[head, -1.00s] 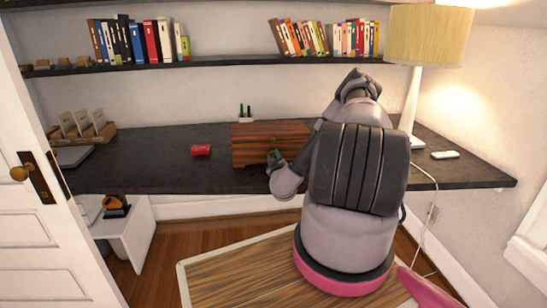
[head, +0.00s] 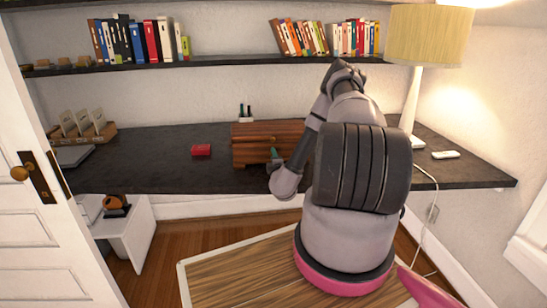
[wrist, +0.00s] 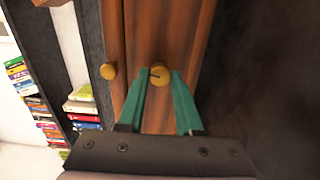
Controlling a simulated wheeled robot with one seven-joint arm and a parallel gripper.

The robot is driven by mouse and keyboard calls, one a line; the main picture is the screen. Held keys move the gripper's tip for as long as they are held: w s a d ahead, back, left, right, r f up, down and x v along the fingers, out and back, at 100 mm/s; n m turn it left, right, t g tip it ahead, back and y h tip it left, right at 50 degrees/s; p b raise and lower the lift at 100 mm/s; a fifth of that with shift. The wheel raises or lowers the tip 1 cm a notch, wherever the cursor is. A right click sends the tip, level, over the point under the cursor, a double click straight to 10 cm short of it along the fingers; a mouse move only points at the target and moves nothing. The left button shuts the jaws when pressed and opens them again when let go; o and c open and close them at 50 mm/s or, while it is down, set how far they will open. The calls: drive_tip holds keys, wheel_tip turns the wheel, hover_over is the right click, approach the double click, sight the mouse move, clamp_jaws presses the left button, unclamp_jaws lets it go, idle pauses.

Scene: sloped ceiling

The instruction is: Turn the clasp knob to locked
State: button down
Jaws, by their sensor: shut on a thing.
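A reddish-brown wooden box (head: 243,153) stands on the dark desk. In the wrist view its wood front (wrist: 160,118) appears turned on its side. The clasp knob (wrist: 159,75) is a round brass knob with a dark line on its face, which lies roughly crosswise in the picture. A second, plain brass knob (wrist: 108,71) sits to its left. My gripper (wrist: 160,76) has its two green fingers on either side of the clasp knob, shut on it. In the head view my gripper (head: 275,156) is at the box's front, and the clasp knob is hidden there.
A small red object (head: 201,150) lies on the desk (head: 170,174) left of the box. A pen holder (head: 245,114) stands behind the box. A lamp (head: 410,95) stands at right. Bookshelves (head: 220,61) run above. An open white door (head: 45,220) is at left.

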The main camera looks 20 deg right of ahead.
drive_tip(key=shift+n, duration=1.2)
drive_tip(key=shift+f, duration=0.1)
drive_tip(key=c, duration=0.6)
unclamp_jaws()
drive_tip(key=shift+s, duration=0.1)
drive_tip(key=v, duration=1)
drive_tip(key=shift+s+a, duration=0.1)
drive_tip(key=shift+s, duration=0.25)
drive_tip(key=shift+w, duration=0.1)
